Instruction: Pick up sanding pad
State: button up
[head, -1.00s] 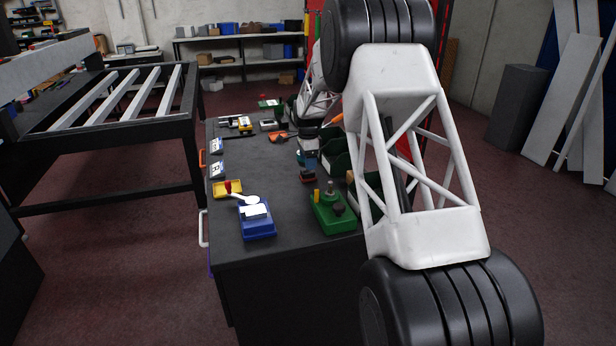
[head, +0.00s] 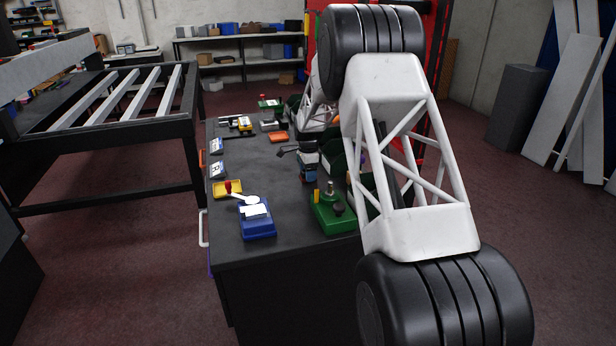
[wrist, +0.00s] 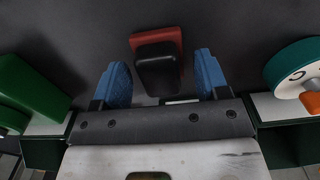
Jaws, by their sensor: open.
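The sanding pad appears to be the block with a black top and red base (wrist: 157,62) in the wrist view, lying on the dark table. My gripper (wrist: 161,66) is open, with one blue finger on each side of it. The near end of the block reaches between the fingers, and its red far end shows beyond them. Whether either finger touches it cannot be told. In the head view my gripper (head: 308,168) is over the table's right half, where a small patch of red shows low beside it; the pad is mostly hidden there.
In the wrist view a green block (wrist: 28,90) is at left and a teal round thing (wrist: 295,68) at right. In the head view a green fixture (head: 333,212) and a blue box (head: 257,222) stand nearer. The table's middle (head: 265,170) is clear.

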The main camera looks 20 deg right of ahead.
dwell(0.4)
jog(key=c, duration=1.1)
jog(key=shift+r, duration=0.15)
jog(key=shift+r, duration=4.9)
